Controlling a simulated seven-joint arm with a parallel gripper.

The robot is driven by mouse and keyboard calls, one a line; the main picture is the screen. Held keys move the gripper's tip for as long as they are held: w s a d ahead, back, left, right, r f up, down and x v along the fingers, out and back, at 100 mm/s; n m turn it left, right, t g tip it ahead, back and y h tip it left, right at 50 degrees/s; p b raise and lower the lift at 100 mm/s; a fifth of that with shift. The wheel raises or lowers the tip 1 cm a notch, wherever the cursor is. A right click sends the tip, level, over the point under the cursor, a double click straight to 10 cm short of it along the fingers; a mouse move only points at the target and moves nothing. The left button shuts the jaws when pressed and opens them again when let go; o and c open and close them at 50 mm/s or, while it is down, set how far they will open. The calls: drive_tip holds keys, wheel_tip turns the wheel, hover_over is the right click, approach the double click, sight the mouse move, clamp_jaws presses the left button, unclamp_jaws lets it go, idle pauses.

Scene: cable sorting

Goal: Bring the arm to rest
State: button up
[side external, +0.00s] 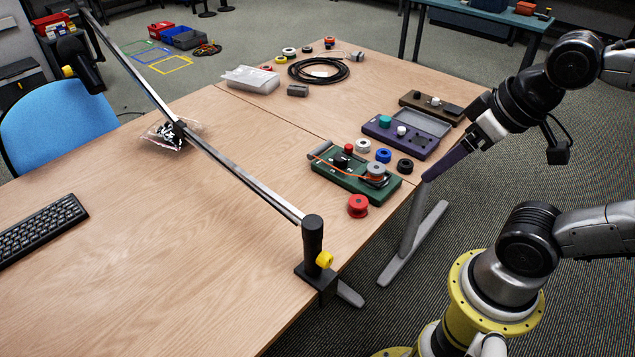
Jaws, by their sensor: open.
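My gripper (430,176) is at the right, past the right edge of the table (235,180), with its dark fingers pointing down and to the left. It is open and I see nothing held in it. From this angle the fingers overlap in the picture, and the gap between them is hidden. The fingertips appear just right of the purple tray (408,146), and I cannot tell how high above the floor they are. The green tray (350,184) lies further left, with an orange cable (333,160) and a grey spool (376,170) on it.
A red spool (358,206), a blue spool (383,156) and a black spool (405,166) stand near the trays. A brown tray (432,107) lies behind. A clamped lamp arm (240,175) crosses above the table. A coiled black cable (318,71) lies at the back. The table's front middle is clear.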

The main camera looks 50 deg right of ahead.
drive_tip(key=shift+w+r+n, duration=0.1)
drive_tip(key=shift+w+n, duration=0.05)
drive_tip(key=shift+n, duration=0.35)
